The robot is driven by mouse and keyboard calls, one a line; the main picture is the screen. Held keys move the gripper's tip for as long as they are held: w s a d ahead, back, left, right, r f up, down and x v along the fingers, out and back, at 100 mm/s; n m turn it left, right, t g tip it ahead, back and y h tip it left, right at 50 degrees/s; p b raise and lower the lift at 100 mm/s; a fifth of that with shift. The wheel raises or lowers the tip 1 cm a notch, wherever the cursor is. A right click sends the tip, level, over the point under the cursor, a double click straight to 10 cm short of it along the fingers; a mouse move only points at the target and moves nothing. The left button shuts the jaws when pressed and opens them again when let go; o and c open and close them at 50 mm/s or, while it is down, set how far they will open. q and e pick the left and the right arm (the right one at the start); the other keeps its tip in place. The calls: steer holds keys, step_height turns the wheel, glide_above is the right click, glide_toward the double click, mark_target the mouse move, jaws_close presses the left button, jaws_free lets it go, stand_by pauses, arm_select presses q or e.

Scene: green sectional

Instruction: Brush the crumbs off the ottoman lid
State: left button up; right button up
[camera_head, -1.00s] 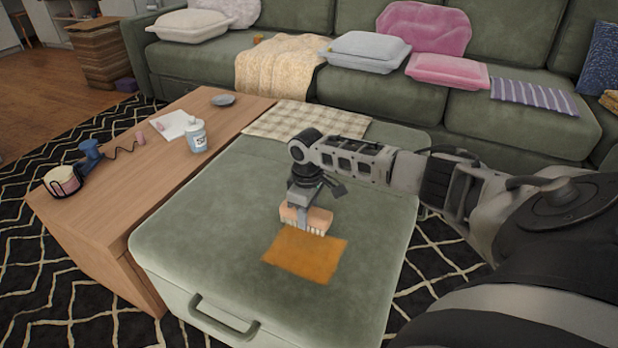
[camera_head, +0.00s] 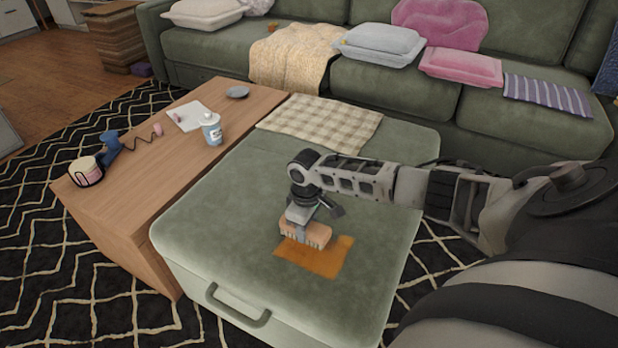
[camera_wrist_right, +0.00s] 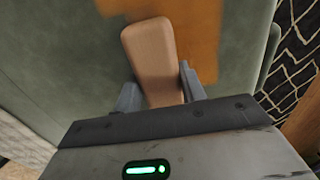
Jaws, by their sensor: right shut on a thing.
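The green ottoman lid (camera_head: 215,215) fills the middle of the head view. An orange-brown patch of crumbs (camera_head: 325,262) lies on it near the front right; part of it is hidden behind the brush. My right gripper (camera_head: 303,222) is shut on a brush (camera_head: 310,236) with a wooden back and pale bristles. The brush is over the far left part of the patch, bristles down, at or very close to the lid. In the right wrist view the brush back (camera_wrist_right: 150,60) sits between the fingers, with the crumb patch (camera_wrist_right: 200,40) beside it. My left gripper is not in view.
A checked cloth (camera_head: 318,128) lies on the ottoman's far end. A wooden table (camera_head: 150,185) adjoins its left side, holding a bottle (camera_head: 212,129), a paper and a blue corded object (camera_head: 110,142). The green sofa (camera_head: 380,100) stands behind. The lid's left part is clear.

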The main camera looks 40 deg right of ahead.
steer(key=a+p, duration=0.1)
steer(key=s+a+p, duration=0.1)
steer(key=a+p, duration=0.1)
steer(key=a, duration=0.1)
steer(key=shift+s+a+r, duration=0.1)
steer(key=shift+s+r, duration=0.05)
steer(key=shift+s, duration=0.2)
steer(key=shift+s+a+p, duration=0.15)
steer(key=shift+a+p, duration=0.15)
steer(key=shift+s+a+p, duration=0.25)
steer(key=shift+a+p, duration=0.3)
steer(key=shift+a, duration=0.05)
steer(key=shift+s+a+p, duration=0.25)
steer(key=shift+a+p, duration=0.15)
steer(key=shift+a, duration=0.2)
steer(key=shift+s+a+p, duration=0.25)
steer(key=shift+a+p, duration=0.1)
steer(key=shift+a, duration=0.2)
steer(key=shift+s+a+f, duration=0.15)
steer(key=shift+a+f, duration=0.1)
steer(key=shift+a, duration=0.15)
